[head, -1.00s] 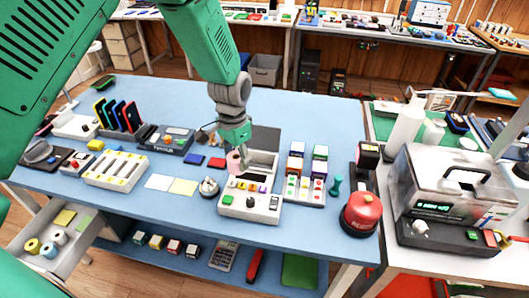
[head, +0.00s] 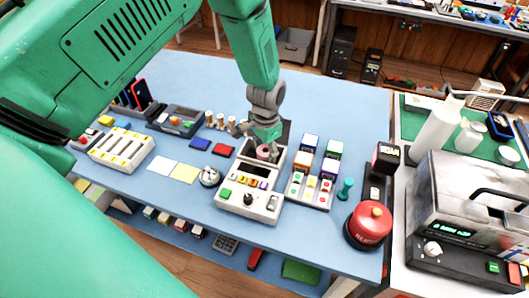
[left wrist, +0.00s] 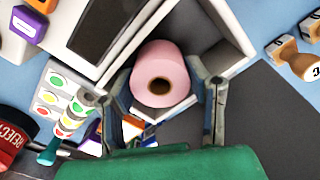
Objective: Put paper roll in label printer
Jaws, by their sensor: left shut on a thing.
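The label printer (head: 246,200) is a white box with coloured buttons and a black knob, near the middle of the blue table. Its rear paper compartment (left wrist: 228,60) is open, with a dark lid behind it. My left gripper (head: 266,146) points down over this compartment, shut on a pink paper roll (head: 263,152). In the left wrist view the pink roll (left wrist: 174,62) sits between the two fingers, within the outline of the compartment, its hollow core facing the camera. I cannot tell whether it touches the floor of the compartment. My right gripper is not in view.
A button panel with small coloured boxes (head: 308,188) stands close to the printer's right. A red round button (head: 369,224) and a teal stamp (head: 345,188) are further right. Wooden stamps (head: 221,121) stand behind left. The back of the table is clear.

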